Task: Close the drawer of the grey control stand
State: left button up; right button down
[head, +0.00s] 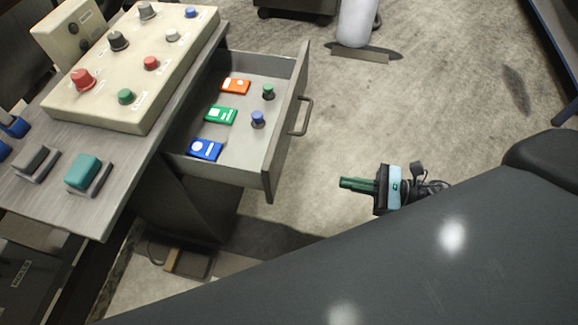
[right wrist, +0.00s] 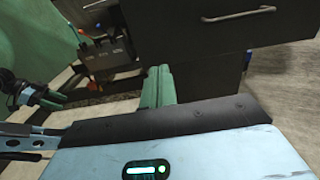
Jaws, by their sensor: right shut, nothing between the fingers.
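The grey control stand (head: 125,185) is at the left of the head view. Its drawer (head: 238,177) is open, pulled out to the right, with a bar handle (head: 302,117) on its front. In the right wrist view a dark drawer front with a light bar handle (right wrist: 238,15) shows at the upper right. My right gripper (head: 343,184) is shut and empty, with its green fingers pointing left. The fingers also show in the right wrist view (right wrist: 158,80).
The drawer holds orange (head: 236,86), green (head: 221,114) and blue (head: 205,149) flat pieces and two knobs. A beige button panel (head: 135,75) sits on the stand. A white cylinder (head: 356,22) stands at the back. The floor (head: 400,110) right of the drawer is clear.

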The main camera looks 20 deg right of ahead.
jog(key=p, duration=0.3)
send_near(278, 169)
jog(key=x, duration=0.5)
jog(key=shift+w, duration=0.2)
jog(key=shift+w+a+f, duration=0.2)
jog(key=shift+w+a, duration=0.25)
jog(key=shift+a, duration=0.2)
jog(key=shift+a, duration=0.1)
